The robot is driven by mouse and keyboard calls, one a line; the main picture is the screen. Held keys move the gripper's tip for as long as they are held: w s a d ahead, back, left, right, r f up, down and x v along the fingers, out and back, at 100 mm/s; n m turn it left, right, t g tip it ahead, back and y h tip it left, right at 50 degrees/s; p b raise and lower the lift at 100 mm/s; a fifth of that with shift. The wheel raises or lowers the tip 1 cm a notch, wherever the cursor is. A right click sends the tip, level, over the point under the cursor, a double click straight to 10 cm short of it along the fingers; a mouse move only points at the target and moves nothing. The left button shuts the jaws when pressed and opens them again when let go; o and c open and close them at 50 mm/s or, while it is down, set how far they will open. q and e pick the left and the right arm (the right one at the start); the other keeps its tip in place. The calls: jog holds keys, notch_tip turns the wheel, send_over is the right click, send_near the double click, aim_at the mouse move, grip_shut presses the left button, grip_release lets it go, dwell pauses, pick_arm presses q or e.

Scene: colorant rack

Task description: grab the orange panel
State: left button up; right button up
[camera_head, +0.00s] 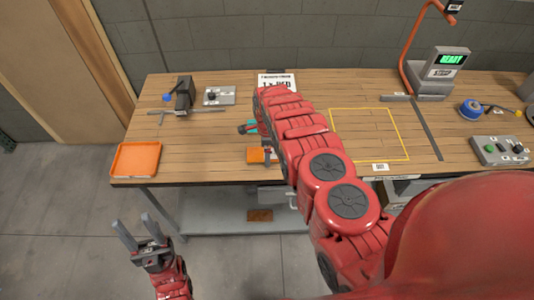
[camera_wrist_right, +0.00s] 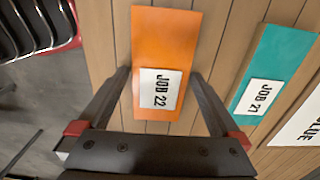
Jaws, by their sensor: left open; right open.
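The orange panel (camera_wrist_right: 165,40) lies on the wooden table with a white "JOB 22" label. In the right wrist view its near part sits between the spread fingers of my right gripper (camera_wrist_right: 161,76), with gaps on both sides. Whether the fingers are above it or level with it I cannot tell. In the head view the orange panel (camera_head: 256,156) shows near the table's front edge, partly hidden by my right arm. My left gripper (camera_head: 131,231) is open and empty, in front of the table at the lower left.
A teal "JOB 21" panel (camera_wrist_right: 273,68) lies beside the orange one; it also shows in the head view (camera_head: 247,127). An orange tray (camera_head: 136,175) sits at the table's left corner. A yellow-outlined area (camera_head: 372,150) right of my arm looks clear.

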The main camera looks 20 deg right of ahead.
jog(key=c, duration=1.2)
jog(key=shift+o, duration=0.2)
